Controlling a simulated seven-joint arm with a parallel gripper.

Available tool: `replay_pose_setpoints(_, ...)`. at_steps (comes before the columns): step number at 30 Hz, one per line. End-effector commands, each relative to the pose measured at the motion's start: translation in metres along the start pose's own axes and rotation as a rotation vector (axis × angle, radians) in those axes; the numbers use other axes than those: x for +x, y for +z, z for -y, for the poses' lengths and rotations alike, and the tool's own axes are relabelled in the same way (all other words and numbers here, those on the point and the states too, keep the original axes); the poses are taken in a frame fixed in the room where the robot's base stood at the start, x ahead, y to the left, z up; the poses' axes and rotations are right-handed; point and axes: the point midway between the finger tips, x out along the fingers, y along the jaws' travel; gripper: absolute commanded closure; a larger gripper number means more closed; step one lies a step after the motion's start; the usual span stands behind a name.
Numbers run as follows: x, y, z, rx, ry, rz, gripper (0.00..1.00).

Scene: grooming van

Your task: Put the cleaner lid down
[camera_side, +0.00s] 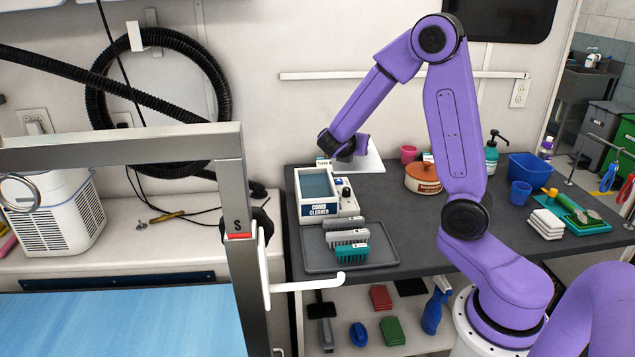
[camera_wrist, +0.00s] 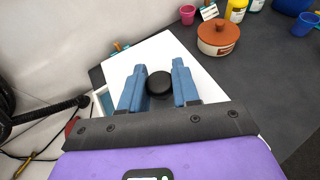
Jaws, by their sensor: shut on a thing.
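The cleaner lid (camera_side: 372,160) is a flat white plate with a black knob (camera_wrist: 159,84). In the wrist view its white surface (camera_wrist: 195,80) spreads under my fingers. My gripper (camera_wrist: 158,88) has its blue fingers on either side of the knob and is shut on it. In the side view my gripper (camera_side: 345,156) is just behind the comb cleaner (camera_side: 322,209). That white box stands uncovered, with blue liquid in its basin. The lid is behind and right of it, near the wall; I cannot tell whether it touches the counter.
A brown-lidded pot (camera_side: 422,180) and a pink cup (camera_side: 408,154) stand right of the lid. The dark counter (camera_side: 395,212) is clear in the middle.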

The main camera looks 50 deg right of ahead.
Motion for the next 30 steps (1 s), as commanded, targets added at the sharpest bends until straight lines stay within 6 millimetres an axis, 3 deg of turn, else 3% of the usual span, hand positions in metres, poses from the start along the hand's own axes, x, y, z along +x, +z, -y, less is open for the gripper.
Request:
replay_pose_setpoints(3,-0.027,0.003,-0.010,-0.018,0.051,-0.005,1.00)
replay_pose_setpoints(8,-0.038,0.002,-0.016,-0.032,0.075,-0.010,1.00)
replay_pose_setpoints(23,0.024,-0.014,-0.082,-0.033,0.073,-0.010,1.00)
replay_pose_setpoints(30,0.053,-0.038,-0.105,-0.035,0.074,-0.010,1.00)
